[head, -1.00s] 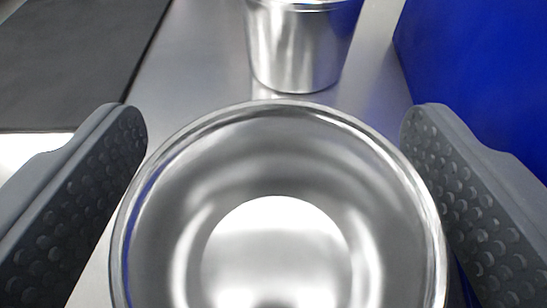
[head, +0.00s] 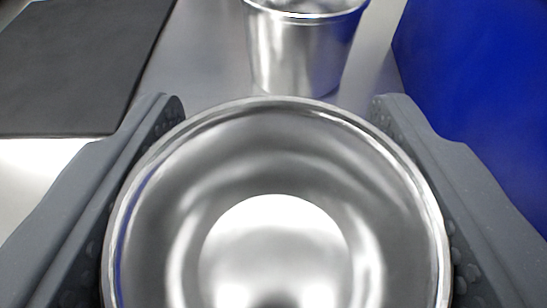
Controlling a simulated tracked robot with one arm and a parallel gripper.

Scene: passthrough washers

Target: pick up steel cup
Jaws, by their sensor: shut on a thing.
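A shiny steel cup (head: 275,160) fills the lower middle of the head view, seen from above into its open mouth. My gripper (head: 278,112) has one dark grey padded finger on each side of this cup and is shut on it. The fingers press against the cup's outer wall just below the rim. The cup's lower outside is hidden. A second steel cup (head: 298,55) stands upright behind it, apart from my fingers.
A black flat mat or panel (head: 75,65) lies at the upper left. A blue wall or box (head: 475,90) rises close on the right. The grey metal surface (head: 200,60) is bare between the mat and the second cup.

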